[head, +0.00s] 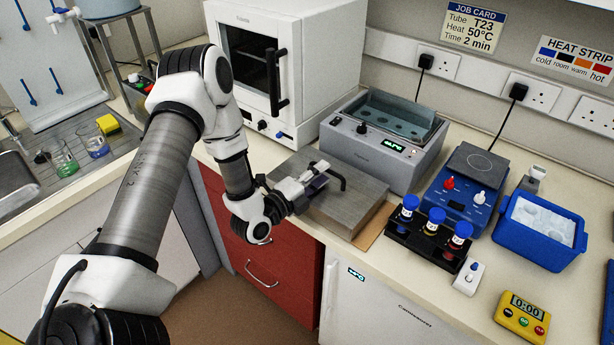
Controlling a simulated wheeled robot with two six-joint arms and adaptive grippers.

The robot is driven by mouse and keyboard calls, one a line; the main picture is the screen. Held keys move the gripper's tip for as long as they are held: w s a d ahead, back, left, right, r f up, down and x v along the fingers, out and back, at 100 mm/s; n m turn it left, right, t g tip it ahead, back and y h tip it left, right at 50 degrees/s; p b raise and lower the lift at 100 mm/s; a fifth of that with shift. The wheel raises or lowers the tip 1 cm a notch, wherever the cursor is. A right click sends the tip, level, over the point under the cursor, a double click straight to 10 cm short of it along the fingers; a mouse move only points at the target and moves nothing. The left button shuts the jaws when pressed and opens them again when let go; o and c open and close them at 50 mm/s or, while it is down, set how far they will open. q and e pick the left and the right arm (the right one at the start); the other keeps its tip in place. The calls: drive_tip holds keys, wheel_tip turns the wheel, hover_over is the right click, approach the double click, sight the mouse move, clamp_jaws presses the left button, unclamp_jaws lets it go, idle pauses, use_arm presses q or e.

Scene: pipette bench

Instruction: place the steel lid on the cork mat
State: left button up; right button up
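The steel lid (345,213) is a flat grey metal slab with a black bar handle (338,176) on top. It lies level over the cork mat (374,229), whose brown edge shows along the lid's right side. The lid covers most of the mat, and I cannot tell whether it rests on it or hangs just above. My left gripper (317,177) is at the left part of the handle, low over the lid. Its fingers overlap the handle in this view, so I cannot tell whether they are closed on it. My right gripper is out of view.
The water bath (370,150) stands uncovered behind the lid, with a white oven (295,60) behind left. A black rack (425,240) of blue-capped tubes is close on the right. Further right are a blue mixer (462,195), an ice tub (540,235) and a yellow timer (521,317).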

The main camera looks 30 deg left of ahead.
use_arm(q)
drive_tip(key=s+a, duration=0.2)
drive_tip(key=s, duration=0.9)
drive_tip(key=s+d+f+n+g, duration=0.3)
drive_tip(key=d+f+n+g, duration=0.15)
drive_tip(key=f, duration=0.25)
drive_tip(key=s+d+f+n+g, duration=0.3)
drive_tip(key=d+f+n+g, duration=0.15)
drive_tip(key=f, duration=0.35)
drive_tip(key=s+f+n+g+y, duration=0.1)
drive_tip(key=s+f+n+g, duration=0.2)
drive_tip(key=s, duration=0.4)
drive_tip(key=s+f+n+g+y, duration=0.2)
drive_tip(key=s+n+g, duration=0.3)
drive_tip(key=s+n, duration=0.3)
drive_tip(key=shift+d+f+n+g, duration=0.3)
drive_tip(key=shift+d+f+g, duration=0.1)
drive_tip(key=shift+f, duration=0.35)
